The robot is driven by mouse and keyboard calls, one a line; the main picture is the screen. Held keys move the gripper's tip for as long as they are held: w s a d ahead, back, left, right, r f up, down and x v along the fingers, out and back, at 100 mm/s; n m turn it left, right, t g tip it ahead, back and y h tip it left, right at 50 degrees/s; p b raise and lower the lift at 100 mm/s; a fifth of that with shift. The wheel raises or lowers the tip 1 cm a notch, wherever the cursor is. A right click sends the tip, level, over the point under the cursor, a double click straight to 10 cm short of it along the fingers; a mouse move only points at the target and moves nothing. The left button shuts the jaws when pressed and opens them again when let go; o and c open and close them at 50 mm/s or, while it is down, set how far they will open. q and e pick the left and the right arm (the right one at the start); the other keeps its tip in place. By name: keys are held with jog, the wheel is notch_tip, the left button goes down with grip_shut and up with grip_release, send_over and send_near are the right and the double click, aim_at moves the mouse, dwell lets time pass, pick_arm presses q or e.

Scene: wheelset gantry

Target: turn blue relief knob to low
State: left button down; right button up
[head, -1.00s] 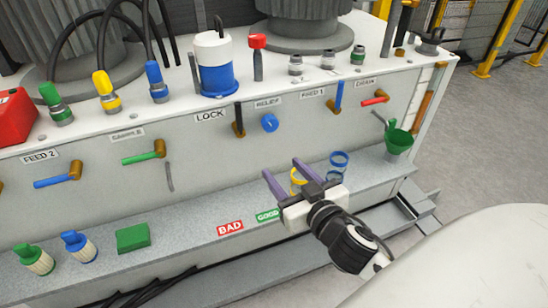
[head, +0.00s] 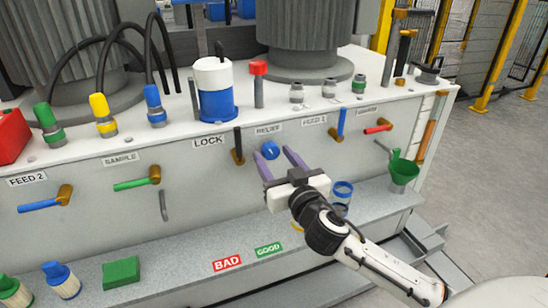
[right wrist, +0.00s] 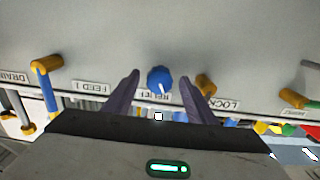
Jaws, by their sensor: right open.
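The blue relief knob (head: 270,150) is on the front panel under the RELIEF label (head: 268,129). It also shows in the right wrist view (right wrist: 159,79), with a pale pointer mark on its lower part. My right gripper (head: 274,164) is open, its two purple fingers pointing at the panel. In the right wrist view the knob appears between the open fingers (right wrist: 160,88), touching neither. My left gripper is not in view.
The black-handled LOCK valve (head: 238,147) is left of the knob. The blue FEED 1 lever (head: 341,122) and red DRAIN lever (head: 378,129) are to its right. Blue rings (head: 343,189) and a green funnel (head: 403,174) are on the lower right. BAD and GOOD labels mark the shelf.

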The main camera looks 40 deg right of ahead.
jog(key=shift+w+d, duration=0.1)
jog(key=shift+w, duration=0.25)
